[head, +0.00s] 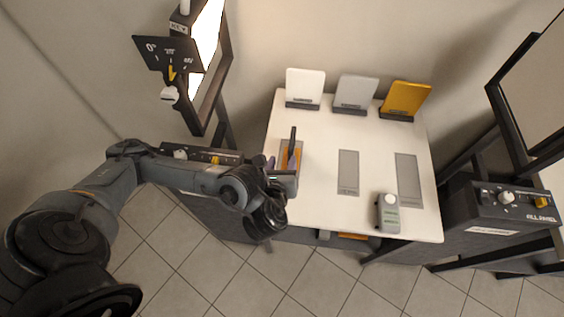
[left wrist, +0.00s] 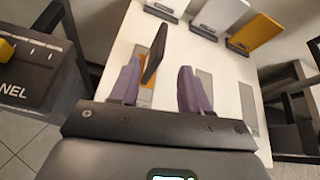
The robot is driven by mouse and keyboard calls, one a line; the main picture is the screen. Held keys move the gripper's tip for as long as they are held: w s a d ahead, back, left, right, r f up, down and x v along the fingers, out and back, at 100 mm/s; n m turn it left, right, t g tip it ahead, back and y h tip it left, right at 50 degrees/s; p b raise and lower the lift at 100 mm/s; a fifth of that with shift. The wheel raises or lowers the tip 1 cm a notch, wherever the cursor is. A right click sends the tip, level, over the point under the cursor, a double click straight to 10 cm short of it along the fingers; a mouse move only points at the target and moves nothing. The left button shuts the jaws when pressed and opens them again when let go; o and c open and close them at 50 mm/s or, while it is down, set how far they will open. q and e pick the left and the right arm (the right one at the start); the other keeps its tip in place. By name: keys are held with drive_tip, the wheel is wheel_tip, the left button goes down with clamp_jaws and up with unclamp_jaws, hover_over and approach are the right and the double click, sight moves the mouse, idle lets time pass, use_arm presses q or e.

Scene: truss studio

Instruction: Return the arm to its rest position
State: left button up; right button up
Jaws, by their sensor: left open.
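My left arm reaches in from the left, and its gripper (head: 276,164) is at the left edge of the white table (head: 320,208). In the left wrist view the two purple fingers of the left gripper (left wrist: 159,82) stand well apart. A thin dark plate (left wrist: 155,53) stands tilted beyond them, in line with the left finger and the gap; I cannot tell whether it touches a finger. It also shows in the head view (head: 292,144), over an orange patch (head: 295,160) partly hidden by the gripper. My right gripper is not in view.
White (head: 305,84), grey (head: 355,91) and orange (head: 405,97) panels stand along the table's back. A grey handheld device (head: 388,213) is at the front right. Black frames with control boxes (head: 503,199) flank the table.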

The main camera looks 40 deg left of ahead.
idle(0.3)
use_arm(q)
drive_tip(key=s+d+f+n+g+h, duration=0.35)
drive_tip(key=s+d+f+n, duration=0.2)
drive_tip(key=s, duration=0.35)
drive_tip(key=s+d+f+n+g+h, duration=0.2)
drive_tip(key=s+d+f+n+g, duration=0.25)
drive_tip(key=s+f+n, duration=0.3)
drive_tip(key=w+a+r+n+t+h, duration=0.1)
drive_tip(key=w+a+r+n+h, duration=0.15)
drive_tip(key=a+n, duration=0.65)
wheel_tip(320, 180, up, 29)
drive_tip(key=d+n+y+p, duration=0.1)
drive_tip(key=d+n+p, duration=0.2)
drive_tip(key=p, duration=2.7)
drive_tip(key=shift+r, duration=0.15)
